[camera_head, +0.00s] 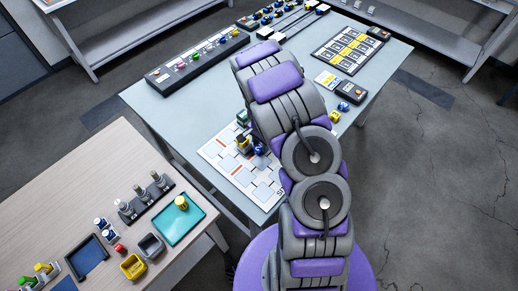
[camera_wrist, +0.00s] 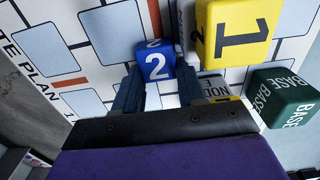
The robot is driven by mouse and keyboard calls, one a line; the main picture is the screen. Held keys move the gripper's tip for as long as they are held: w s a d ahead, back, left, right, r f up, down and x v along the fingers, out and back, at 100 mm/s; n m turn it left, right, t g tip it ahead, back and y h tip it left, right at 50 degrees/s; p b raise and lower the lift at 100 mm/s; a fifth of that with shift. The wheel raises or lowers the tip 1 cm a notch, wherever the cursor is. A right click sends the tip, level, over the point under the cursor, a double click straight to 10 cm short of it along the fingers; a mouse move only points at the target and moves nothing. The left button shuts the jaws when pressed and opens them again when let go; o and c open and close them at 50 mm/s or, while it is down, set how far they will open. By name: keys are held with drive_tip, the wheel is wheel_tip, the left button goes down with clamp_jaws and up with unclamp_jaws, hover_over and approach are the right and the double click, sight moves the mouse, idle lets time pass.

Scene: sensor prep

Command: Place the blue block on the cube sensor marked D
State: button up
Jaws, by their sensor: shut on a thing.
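The blue block (camera_wrist: 155,62) bears a white 2. It sits between the two dark fingers of my gripper (camera_wrist: 160,72), which is shut on it, over a white board (camera_wrist: 92,62) with pale squares. A small blue block (camera_head: 260,149) shows beside my arm in the head view; my gripper is hidden there. A yellow cube (camera_wrist: 238,35) marked 1 is right of the held block, and a green cube (camera_wrist: 285,98) marked BASE is farther right. I cannot read a D on any cube, so the sensor marked D cannot be told.
The board (camera_head: 212,152) lies on the grey table (camera_head: 150,98). A black rack (camera_head: 197,61) and a panel with yellow cells (camera_head: 348,49) stand farther back. A wooden side table (camera_head: 70,190) holds a teal tray (camera_head: 180,232) and several small parts. My arm covers the table's middle.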

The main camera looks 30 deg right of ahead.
drive_tip(key=shift+a, duration=0.1)
drive_tip(key=c, duration=0.4)
drive_tip(key=shift+c, duration=0.4)
drive_tip(key=shift+r, duration=0.1)
